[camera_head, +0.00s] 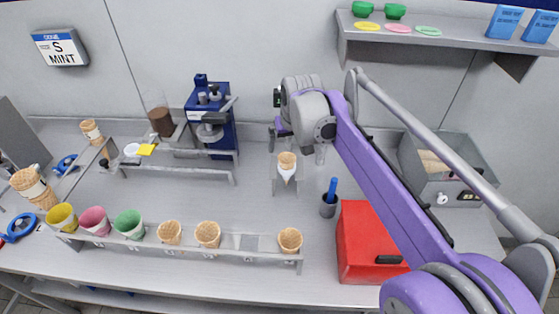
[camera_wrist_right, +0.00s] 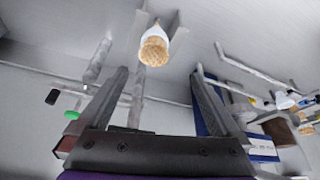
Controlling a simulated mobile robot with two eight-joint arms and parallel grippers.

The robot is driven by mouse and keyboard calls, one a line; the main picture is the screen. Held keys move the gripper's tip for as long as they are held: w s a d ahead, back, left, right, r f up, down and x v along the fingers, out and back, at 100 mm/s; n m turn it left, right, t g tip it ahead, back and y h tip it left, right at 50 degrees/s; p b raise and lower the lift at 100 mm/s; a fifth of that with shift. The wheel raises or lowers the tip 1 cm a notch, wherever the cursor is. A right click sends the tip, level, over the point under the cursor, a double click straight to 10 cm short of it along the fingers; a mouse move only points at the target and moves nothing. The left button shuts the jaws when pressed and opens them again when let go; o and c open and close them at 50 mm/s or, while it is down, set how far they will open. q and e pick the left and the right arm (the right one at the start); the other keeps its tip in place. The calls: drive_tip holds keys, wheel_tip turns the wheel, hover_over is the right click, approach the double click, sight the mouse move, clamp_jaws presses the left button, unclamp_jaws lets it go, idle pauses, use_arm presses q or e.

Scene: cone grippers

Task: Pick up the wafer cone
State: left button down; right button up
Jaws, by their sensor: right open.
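A wafer cone (camera_head: 287,160) in a white sleeve stands in a small grey holder (camera_head: 284,187) near the middle of the counter. It also shows in the right wrist view (camera_wrist_right: 154,47), at the top, with its waffle-patterned end toward the camera. My right gripper (camera_head: 297,146) is just above and behind the cone in the head view. In the right wrist view its two dark fingers (camera_wrist_right: 161,70) are spread wide with nothing between them. The cone appears beyond the fingertips, apart from them. My left gripper is not in view.
A front rack (camera_head: 255,241) holds several cones and coloured cups. A red box (camera_head: 361,240) and a dark cup with a blue tool (camera_head: 328,206) stand right of the holder. A blue machine (camera_head: 222,112) stands behind left. A wall shelf (camera_head: 455,41) is at upper right.

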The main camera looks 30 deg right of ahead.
sight(287, 159)
drive_tip(key=x, duration=0.7)
drive_tip(key=d+x, duration=0.1)
drive_tip(key=x, duration=0.2)
drive_tip(key=shift+w+d+f, duration=0.1)
drive_tip(key=shift+w+f, duration=0.05)
drive_tip(key=shift+f, duration=0.15)
drive_tip(key=shift+c, duration=0.3)
drive_tip(key=c, duration=0.8)
